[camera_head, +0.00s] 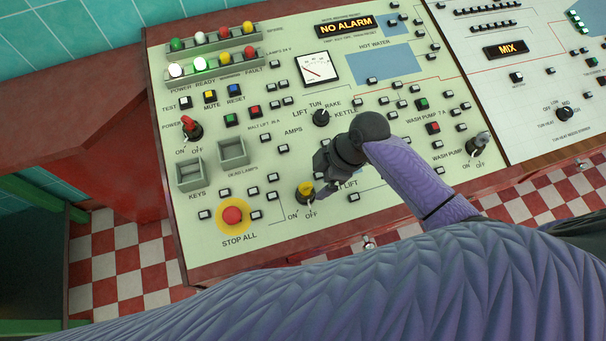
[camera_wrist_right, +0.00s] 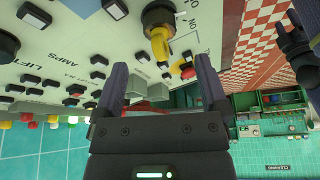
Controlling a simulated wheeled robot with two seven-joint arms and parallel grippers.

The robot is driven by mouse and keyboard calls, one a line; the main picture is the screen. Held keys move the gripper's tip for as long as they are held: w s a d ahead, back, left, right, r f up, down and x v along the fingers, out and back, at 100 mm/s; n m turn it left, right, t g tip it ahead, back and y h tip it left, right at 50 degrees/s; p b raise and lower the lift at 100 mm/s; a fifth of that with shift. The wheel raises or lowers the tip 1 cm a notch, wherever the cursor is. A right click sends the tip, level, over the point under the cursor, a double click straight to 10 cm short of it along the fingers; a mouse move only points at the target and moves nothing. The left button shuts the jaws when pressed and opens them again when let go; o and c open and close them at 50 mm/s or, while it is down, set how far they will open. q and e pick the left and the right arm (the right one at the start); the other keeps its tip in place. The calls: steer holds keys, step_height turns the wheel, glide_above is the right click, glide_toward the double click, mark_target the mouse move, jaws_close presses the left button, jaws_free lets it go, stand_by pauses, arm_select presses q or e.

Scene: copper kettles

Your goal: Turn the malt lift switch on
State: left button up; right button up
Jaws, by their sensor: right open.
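The malt lift switch (camera_head: 305,188) is a rotary switch with a yellow handle on a dark round base, near the front edge of the cream control panel. ON and OFF are printed below it; the label beside it is partly hidden, with LIFT readable. In the right wrist view the yellow handle (camera_wrist_right: 160,45) stands out just beyond my fingertips, between their lines. I cannot tell which mark it points at. My right gripper (camera_head: 320,178) is open and empty, close to the switch on its right side; its two fingers (camera_wrist_right: 160,65) show apart in the wrist view.
A red STOP ALL button (camera_head: 232,215) on a yellow disc is left of the switch. A red-handled power switch (camera_head: 192,128), a lift selector knob (camera_head: 321,117) and a wash pump switch (camera_head: 477,143) also project from the panel.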

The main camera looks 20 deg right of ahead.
mark_target(309, 189)
steer(key=b+x, duration=0.2)
steer(key=x, duration=0.4)
steer(key=shift+f, duration=0.1)
steer(key=shift+a+f, duration=0.15)
steer(key=shift+f, duration=0.2)
steer(key=shift+c, duration=0.7)
jaws_close()
steer(key=shift+r, duration=0.1)
